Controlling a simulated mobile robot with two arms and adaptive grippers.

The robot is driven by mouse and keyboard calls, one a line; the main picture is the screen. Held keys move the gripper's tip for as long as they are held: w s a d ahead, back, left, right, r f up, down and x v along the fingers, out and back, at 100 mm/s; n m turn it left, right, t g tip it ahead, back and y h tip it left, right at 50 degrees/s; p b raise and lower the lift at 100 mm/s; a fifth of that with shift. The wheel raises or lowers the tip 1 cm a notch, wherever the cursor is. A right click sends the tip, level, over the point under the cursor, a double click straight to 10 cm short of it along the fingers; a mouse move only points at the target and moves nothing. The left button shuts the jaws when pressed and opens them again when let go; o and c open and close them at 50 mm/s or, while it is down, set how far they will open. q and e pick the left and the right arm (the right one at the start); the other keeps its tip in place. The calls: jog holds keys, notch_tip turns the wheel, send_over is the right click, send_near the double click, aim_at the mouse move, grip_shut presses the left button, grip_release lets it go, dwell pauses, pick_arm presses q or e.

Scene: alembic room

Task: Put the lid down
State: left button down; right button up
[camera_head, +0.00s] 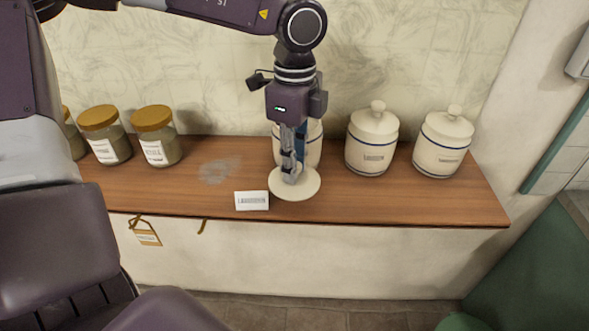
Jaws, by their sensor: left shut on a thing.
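A round cream lid (309,188) is low over the wooden shelf, in front of a cream jar. My left gripper (291,175) points down and is shut on the lid at its middle. The gripper hides the lid's knob and much of the jar. The jar (314,146) behind has a blue band, and its top is hidden by my wrist. I cannot tell whether the lid touches the shelf. My right gripper is not in view.
Two lidded cream jars (372,143) (442,146) stand to the right on the shelf (400,200). Several glass jars with golden lids (152,118) stand at left. A white label card (252,200) is beside the lid at the front edge. A grey smudge (219,170) marks the bare wood to the left.

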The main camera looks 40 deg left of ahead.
pick_arm(q)
notch_tip(320, 180, down, 2)
jog(key=shift+s+d+f+p, duration=0.1)
jog(key=shift+f+p, duration=0.15)
jog(key=shift+p, duration=0.25)
jog(key=shift+w+f+p, duration=0.15)
jog(key=shift+w+p, duration=0.1)
jog(key=shift+p, duration=0.1)
jog(key=shift+f, duration=0.15)
jog(key=shift+a, duration=0.2)
jog(key=shift+f+b, duration=0.25)
jog(key=shift+b, duration=0.15)
jog(key=c, duration=1.7)
grip_release()
jog(key=shift+c, duration=0.2)
jog(key=shift+r, duration=0.1)
